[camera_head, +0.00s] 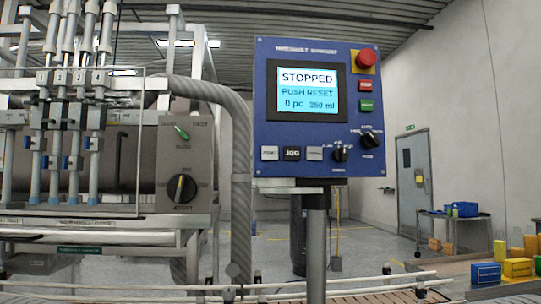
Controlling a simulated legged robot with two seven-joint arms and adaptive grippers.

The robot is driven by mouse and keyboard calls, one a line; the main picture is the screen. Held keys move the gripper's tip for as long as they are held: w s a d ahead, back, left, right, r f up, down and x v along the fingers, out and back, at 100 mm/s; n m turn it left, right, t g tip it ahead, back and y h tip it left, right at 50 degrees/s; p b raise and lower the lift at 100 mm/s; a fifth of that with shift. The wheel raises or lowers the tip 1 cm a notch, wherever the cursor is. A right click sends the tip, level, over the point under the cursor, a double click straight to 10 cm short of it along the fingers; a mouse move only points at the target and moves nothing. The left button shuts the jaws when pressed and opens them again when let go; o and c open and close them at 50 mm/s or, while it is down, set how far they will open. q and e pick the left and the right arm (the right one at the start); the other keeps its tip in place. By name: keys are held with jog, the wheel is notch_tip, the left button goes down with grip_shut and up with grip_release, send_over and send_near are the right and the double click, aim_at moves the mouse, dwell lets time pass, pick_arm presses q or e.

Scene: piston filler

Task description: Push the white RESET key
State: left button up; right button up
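A blue control panel (262,110) stands upright on a grey post. Its screen (306,91) reads "STOPPED", "PUSH RESET", "0 pc 350 ml". A white key (270,153) sits at the lower left of the panel; its small label is too blurred to read surely. To its right are a black JOG key (292,153) and a grey key (314,153) with an unreadable label. Nothing covers the keys. Neither of my grippers shows in the head view.
The panel also has a red mushroom button (366,59), a red key (365,86), a green key (366,105) and black knobs (340,154). The filling machine (120,165) stands at left. A conveyor rail (350,291) runs across the front. Yellow boxes (517,267) lie at lower right.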

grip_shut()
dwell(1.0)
